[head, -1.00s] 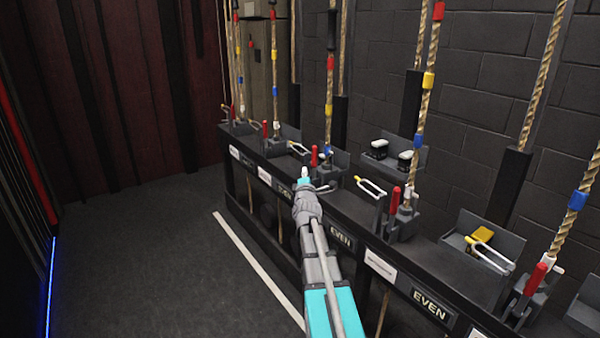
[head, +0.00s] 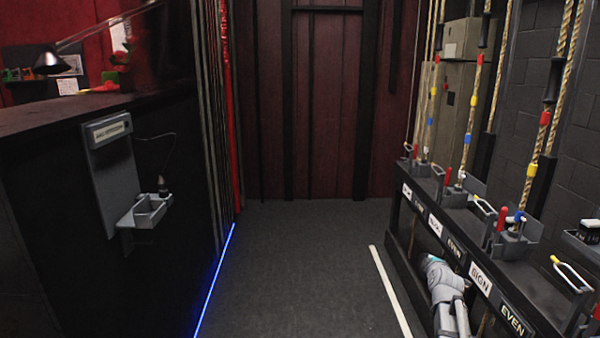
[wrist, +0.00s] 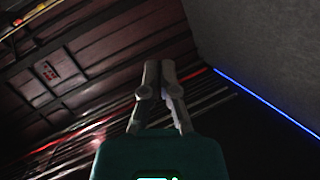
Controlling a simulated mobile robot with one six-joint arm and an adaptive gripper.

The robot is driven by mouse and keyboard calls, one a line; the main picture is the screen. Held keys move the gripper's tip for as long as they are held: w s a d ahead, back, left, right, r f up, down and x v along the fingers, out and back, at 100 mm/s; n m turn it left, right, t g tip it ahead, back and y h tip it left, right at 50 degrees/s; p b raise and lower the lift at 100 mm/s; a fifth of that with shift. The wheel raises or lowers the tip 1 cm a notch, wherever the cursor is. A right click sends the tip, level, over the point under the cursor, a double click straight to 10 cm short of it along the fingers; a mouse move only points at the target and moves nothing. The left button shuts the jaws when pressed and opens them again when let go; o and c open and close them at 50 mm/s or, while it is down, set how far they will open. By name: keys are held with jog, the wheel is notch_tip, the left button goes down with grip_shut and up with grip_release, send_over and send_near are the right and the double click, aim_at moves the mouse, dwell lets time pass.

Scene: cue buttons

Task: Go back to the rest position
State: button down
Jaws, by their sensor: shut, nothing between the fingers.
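My gripper (wrist: 160,72) shows in the wrist view with its two grey fingers together and nothing between them. It points into open space, with the dark red wall and the floor beyond, and touches nothing that I can see. In the head view my grey arm is at the lower right, beside the rail of rope locks; I cannot make out the fingers there.
The rope-lock rail (head: 461,232) with red handles and ropes runs along the right. A black desk (head: 55,190) with a grey wall box (head: 108,165) stands at the left. A blue light strip (head: 214,280) edges the floor (head: 290,265), which is clear between them.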

jog(key=s+a+f+m+g+y, duration=0.25)
jog(key=s+a+f+g, duration=0.2)
jog(key=a, duration=0.35)
jog(key=s+a+f+m+g+y, duration=0.1)
jog(key=s+a+f+m+g, duration=0.2)
jog(key=s+a+f, duration=0.45)
jog(key=s+a+m+g, duration=0.7)
jog(key=s+a, duration=0.2)
jog(key=s, duration=0.5)
notch_tip(320, 180, up, 27)
jog(key=p, duration=2.7)
jog(key=shift+w+d+f, duration=0.2)
jog(key=shift+w, duration=0.15)
jog(key=shift+n+t, duration=0.25)
